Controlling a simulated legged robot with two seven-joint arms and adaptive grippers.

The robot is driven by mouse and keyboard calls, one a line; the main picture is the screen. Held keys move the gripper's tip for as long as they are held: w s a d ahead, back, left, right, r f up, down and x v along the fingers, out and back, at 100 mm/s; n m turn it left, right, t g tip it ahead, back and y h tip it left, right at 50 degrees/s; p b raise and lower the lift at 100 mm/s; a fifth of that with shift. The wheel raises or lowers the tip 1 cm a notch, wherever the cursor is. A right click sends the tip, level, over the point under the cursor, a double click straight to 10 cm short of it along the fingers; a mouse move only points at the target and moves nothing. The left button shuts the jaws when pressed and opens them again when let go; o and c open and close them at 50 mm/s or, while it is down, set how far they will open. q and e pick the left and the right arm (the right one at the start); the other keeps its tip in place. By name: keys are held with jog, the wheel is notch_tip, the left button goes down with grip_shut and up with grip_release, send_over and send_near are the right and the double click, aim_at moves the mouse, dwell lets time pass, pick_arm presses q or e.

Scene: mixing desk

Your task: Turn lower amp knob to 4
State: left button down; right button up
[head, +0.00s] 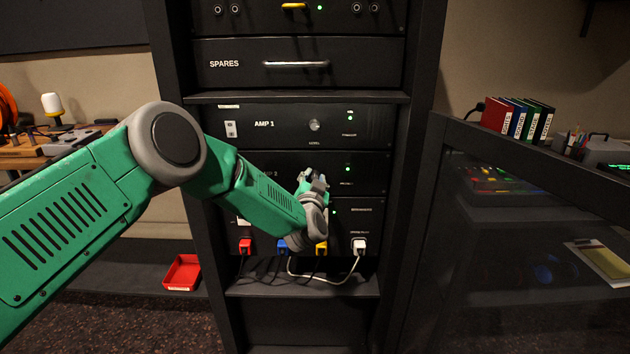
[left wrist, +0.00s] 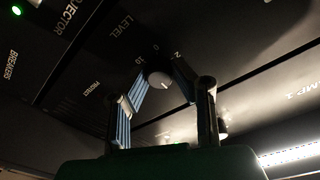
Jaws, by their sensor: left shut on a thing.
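The lower amp (head: 368,168) is a black panel in the rack, partly covered by my left arm. Its round level knob (left wrist: 160,79) shows in the left wrist view, with the numbers 0, 2 and 10 visible around it. My left gripper (head: 312,178) is in front of this panel and hides the knob in the head view. In the left wrist view its blue-padded fingers (left wrist: 161,88) stand on either side of the knob and are shut on it. The knob's exact setting is too small to read. My right gripper is not in view.
The upper amp (head: 280,122), marked AMP 1, has its own knob (head: 314,125) just above. A spares drawer (head: 240,75) is higher up. Colored plugs and a white cable (head: 335,281) are below my wrist. An open dark cabinet door (head: 437,180) stands right of the rack.

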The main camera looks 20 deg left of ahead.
pick_arm(q)
jog(key=n+b, duration=0.1)
jog(key=n, duration=0.2)
jog(key=f+n+b, duration=0.1)
jog(key=n, duration=0.2)
jog(key=shift+s+d, duration=0.1)
jog(key=shift+n, duration=0.3)
dwell(0.3)
jog(key=c, duration=1.3)
grip_release()
jog(key=shift+c, duration=0.2)
jog(key=shift+r, duration=0.1)
jog(key=shift+r, duration=0.15)
jog(key=v, duration=1.1)
jog(key=shift+s+d+f, duration=0.3)
